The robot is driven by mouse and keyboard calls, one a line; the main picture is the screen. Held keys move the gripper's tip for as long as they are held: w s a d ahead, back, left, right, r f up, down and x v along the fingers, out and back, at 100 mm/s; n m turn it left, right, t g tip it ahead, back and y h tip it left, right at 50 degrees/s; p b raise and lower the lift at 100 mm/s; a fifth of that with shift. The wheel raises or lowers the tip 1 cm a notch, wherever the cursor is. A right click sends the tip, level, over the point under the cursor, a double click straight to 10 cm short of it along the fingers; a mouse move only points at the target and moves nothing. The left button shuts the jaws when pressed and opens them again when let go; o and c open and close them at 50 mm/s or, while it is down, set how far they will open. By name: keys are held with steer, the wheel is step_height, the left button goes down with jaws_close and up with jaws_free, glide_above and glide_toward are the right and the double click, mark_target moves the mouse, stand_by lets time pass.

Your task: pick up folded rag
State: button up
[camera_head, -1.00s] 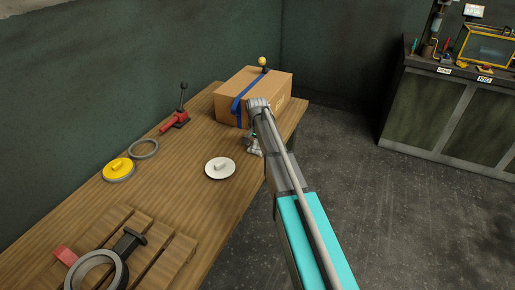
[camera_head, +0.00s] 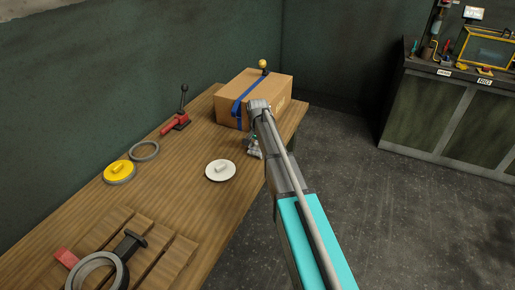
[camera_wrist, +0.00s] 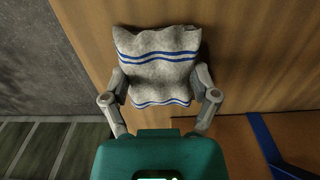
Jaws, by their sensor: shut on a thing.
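The folded rag (camera_wrist: 160,72) is light grey with blue stripes. It shows in the wrist view, between the fingers of my gripper (camera_wrist: 161,93). The fingers press on its left and right sides, and the gripper is shut on it. The wooden table top lies behind the rag; I cannot tell whether the rag touches it. In the head view my gripper (camera_head: 252,145) is small, in front of the cardboard box at the table's right side, and my arm hides much of that area. I cannot make out the rag clearly there.
A cardboard box (camera_head: 268,92) with a blue strap stands just behind my gripper. A white lidded disc (camera_head: 220,171) lies to the left. A yellow disc (camera_head: 119,171), a grey ring (camera_head: 145,150) and a red clamp (camera_head: 176,122) lie farther left. The table's right edge is close.

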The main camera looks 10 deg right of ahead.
step_height(320, 180, up, 2)
steer(key=shift+r+p, duration=0.1)
steer(key=shift+p, duration=0.85)
steer(key=s+r+p, duration=1)
steer(key=s, duration=0.4)
steer(key=shift+r, duration=0.15)
steer(key=o, duration=0.7)
steer(key=c, duration=0.5)
step_height(320, 180, up, 4)
steer(key=p, duration=0.4)
steer(key=shift+d, duration=0.1)
